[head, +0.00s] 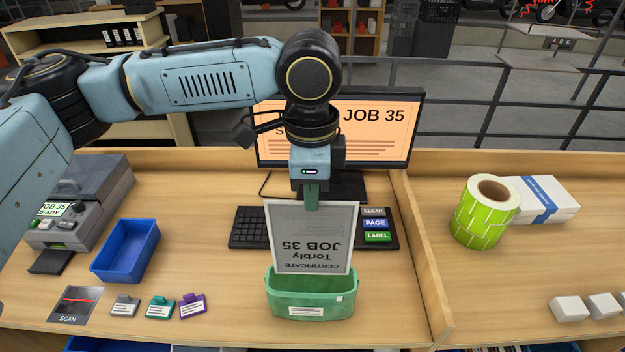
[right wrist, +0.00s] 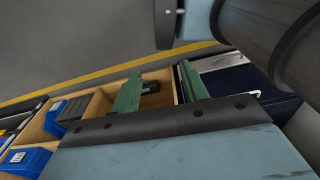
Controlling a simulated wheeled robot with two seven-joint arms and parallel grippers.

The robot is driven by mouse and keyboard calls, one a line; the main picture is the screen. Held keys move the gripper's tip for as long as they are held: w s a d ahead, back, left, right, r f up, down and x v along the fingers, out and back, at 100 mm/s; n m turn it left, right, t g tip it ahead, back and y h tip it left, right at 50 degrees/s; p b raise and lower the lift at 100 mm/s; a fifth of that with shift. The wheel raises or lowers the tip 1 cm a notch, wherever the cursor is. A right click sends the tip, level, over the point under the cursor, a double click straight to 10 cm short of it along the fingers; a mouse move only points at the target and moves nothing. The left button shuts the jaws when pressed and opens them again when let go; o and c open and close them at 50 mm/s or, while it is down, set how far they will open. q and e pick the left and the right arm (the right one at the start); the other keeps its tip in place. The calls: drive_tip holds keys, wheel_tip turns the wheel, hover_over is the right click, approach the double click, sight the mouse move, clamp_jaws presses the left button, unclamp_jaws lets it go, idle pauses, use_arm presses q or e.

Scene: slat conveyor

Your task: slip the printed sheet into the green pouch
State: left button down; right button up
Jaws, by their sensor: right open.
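The printed sheet (head: 310,240) is a grey-white page with a dark border, its text upside down in the head view. My left gripper (head: 311,205) is shut on its top edge and holds it upright. The green pouch (head: 313,306) stands open on the table directly below, with a white label on its front. The sheet's lower edge overlaps the pouch's mouth; I cannot tell whether it is inside or just above. My right gripper (right wrist: 160,88) shows in the right wrist view with its green fingers apart and nothing between them.
A keyboard (head: 248,228) and monitor (head: 390,120) stand behind the sheet. A blue tray (head: 125,252), a printer (head: 85,205) and small colored tags (head: 160,307) are at left. A wooden divider (head: 420,255) stands right of the pouch, with a green label roll (head: 480,222) beyond.

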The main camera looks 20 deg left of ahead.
sight(312, 219)
use_arm(q)
wheel_tip(312, 219, down, 5)
drive_tip(key=shift+w+f+b, duration=0.15)
drive_tip(key=shift+f+b, duration=0.05)
drive_tip(key=shift+b, duration=0.2)
drive_tip(key=shift+f, duration=0.4)
use_arm(e)
drive_tip(key=shift+w+f, duration=0.5)
drive_tip(key=shift+w, duration=0.2)
use_arm(q)
drive_tip(key=c, duration=2.1)
unclamp_jaws()
drive_tip(key=shift+c, duration=0.2)
drive_tip(key=o, duration=0.5)
